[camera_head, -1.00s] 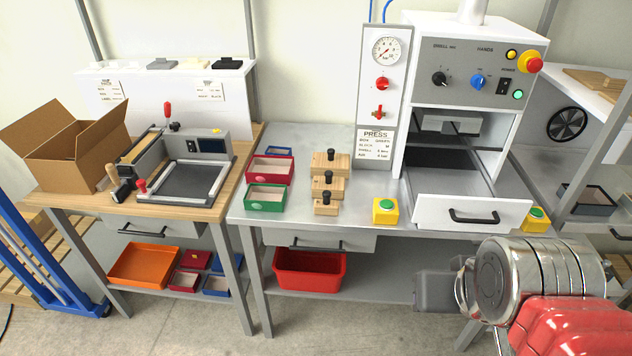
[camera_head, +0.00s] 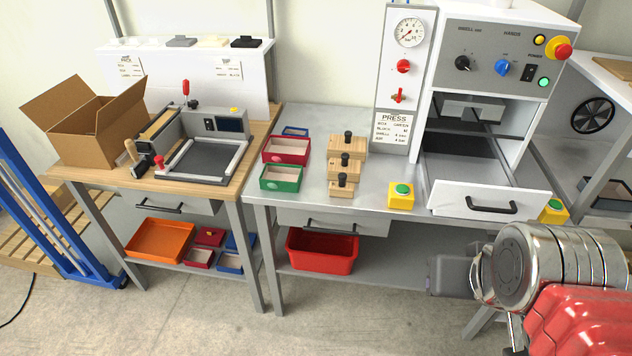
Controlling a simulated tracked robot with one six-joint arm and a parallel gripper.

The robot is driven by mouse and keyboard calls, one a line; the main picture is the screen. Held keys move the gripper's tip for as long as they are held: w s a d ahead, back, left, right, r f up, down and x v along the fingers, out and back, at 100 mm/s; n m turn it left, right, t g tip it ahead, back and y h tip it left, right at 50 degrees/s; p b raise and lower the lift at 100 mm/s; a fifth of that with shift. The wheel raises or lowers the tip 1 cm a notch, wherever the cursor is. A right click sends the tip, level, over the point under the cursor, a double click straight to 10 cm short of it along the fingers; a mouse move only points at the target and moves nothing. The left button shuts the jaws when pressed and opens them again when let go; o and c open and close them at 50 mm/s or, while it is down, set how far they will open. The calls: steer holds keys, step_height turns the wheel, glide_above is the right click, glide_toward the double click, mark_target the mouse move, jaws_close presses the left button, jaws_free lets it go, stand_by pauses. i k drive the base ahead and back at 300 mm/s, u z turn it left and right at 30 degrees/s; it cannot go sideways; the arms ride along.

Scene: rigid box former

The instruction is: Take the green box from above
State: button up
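The green box (camera_head: 281,177) is a small open-topped box with green walls and a pale inside. It stands upright on the left end of the grey metal table, in front of a red box (camera_head: 287,149). My arm comes in from the lower right of the head view. Its dark grey end (camera_head: 455,276) is low in front of the table, well to the right of the green box and apart from it. The fingers cannot be made out, so I cannot tell whether my gripper is open or shut.
Wooden blocks with black knobs (camera_head: 346,166) stand right of the green box. A yellow button box (camera_head: 401,196) and the press drawer (camera_head: 490,206) are farther right. A wooden bench (camera_head: 108,177) adjoins on the left. A red bin (camera_head: 322,251) sits on the shelf below.

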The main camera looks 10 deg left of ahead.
mark_target(279, 176)
steer(key=k, duration=0.65)
steer(key=u, duration=0.15)
steer(key=i, duration=0.65)
steer(key=u, duration=0.5)
steer(key=i, duration=0.65)
steer(key=u, duration=1.1)
steer(key=i, duration=0.8)
steer(key=u, duration=0.45)
